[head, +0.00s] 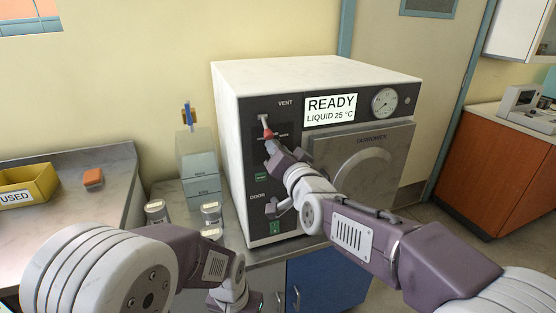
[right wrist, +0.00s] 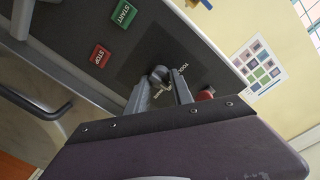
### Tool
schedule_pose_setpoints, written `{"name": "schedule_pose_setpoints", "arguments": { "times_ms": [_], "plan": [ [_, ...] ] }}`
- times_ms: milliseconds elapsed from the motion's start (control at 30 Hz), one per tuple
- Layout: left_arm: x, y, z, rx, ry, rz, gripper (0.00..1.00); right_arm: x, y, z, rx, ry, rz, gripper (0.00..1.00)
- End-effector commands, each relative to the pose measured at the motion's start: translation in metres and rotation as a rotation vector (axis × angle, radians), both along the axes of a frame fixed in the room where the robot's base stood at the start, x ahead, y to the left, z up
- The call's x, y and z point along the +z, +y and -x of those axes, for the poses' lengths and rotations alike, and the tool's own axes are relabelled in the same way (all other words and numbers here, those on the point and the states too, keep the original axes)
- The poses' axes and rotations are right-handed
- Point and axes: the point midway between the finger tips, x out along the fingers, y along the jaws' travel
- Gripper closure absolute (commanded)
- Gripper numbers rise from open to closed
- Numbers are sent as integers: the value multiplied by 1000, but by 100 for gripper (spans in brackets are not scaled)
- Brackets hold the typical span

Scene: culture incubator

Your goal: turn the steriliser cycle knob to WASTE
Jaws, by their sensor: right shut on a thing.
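The steriliser (head: 228,120) is a white box with a dark front panel. Its display (head: 330,108) reads READY, LIQUID 25 °C. My right gripper (head: 268,146) is at the upper left of the panel, just below the red-tipped vent lever. In the right wrist view its two fingers (right wrist: 167,82) are shut on the grey cycle knob (right wrist: 158,75), which sits on a dark square plate. The labels around the knob are partly covered and hard to read. In the head view my gripper hides the knob.
The red-tipped vent lever (head: 266,127) is close above my right gripper. Green START (right wrist: 124,13) and red STOP (right wrist: 101,55) buttons are nearby on the panel. The round door (head: 365,170) is to the right. Jars (head: 211,212) and clear boxes (head: 198,160) stand left of the steriliser.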

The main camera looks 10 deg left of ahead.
Motion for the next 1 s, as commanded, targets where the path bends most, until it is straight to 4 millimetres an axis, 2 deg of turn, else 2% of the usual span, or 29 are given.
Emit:
{"name": "schedule_pose_setpoints", "arguments": {
  "times_ms": [33,500,700,1000],
  "plan": [
    [-11,0,0,0,0,0,64,-4,-1,0,-2,20,-37,100],
    [-62,0,0,0,0,0,64,-5,-2,-1,0,270,-405,100],
    [-78,0,0,0,0,0,64,-4,-2,-1,0,370,-553,100],
    [-90,0,0,0,0,0,64,-3,-3,-2,-1,483,-719,100]
  ]
}}
